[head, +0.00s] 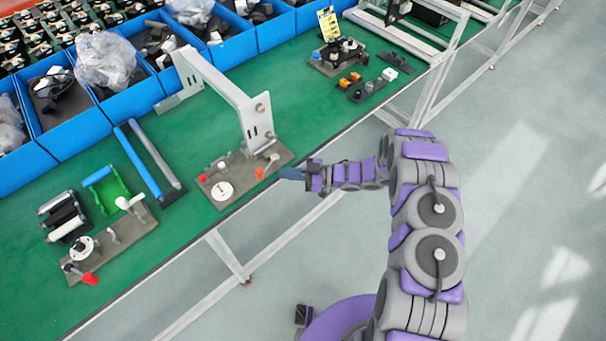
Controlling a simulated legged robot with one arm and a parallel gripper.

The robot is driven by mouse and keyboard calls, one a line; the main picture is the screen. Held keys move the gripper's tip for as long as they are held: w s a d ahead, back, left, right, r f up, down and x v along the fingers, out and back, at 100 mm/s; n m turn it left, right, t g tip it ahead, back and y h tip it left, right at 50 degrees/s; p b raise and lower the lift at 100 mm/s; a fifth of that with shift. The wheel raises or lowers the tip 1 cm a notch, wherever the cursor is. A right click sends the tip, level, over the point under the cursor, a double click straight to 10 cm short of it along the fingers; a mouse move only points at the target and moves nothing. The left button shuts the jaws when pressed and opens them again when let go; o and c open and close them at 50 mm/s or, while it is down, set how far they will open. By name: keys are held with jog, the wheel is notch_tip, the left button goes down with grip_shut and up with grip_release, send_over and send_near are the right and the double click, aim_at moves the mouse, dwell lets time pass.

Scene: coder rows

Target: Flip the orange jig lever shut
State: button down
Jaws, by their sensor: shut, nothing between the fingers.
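An orange-red lever end (260,173) shows at the front right of a grey jig plate (237,186), near the bench's front edge. Whether this lever is up or down is too small to tell. My gripper (281,173) is shut and empty, reaching in from the right over the bench edge. Its bluish tips are just right of the lever end; contact cannot be told. The jig also carries a white round dial (222,191), a red knob (202,178) and a small pale lever (267,147).
A tall metal bracket (225,85) stands behind the jig. Another jig plate (110,245) with a red knob (90,279) lies at left, near a blue-handled frame (150,160). Blue bins (85,118) line the back.

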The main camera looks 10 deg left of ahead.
aim_at(263, 173)
jog(key=shift+s+a, duration=0.15)
jog(key=shift+a, duration=1)
jog(key=shift+s+a, duration=0.1)
jog(key=shift+a, duration=1.05)
jog(key=shift+a, duration=0.1)
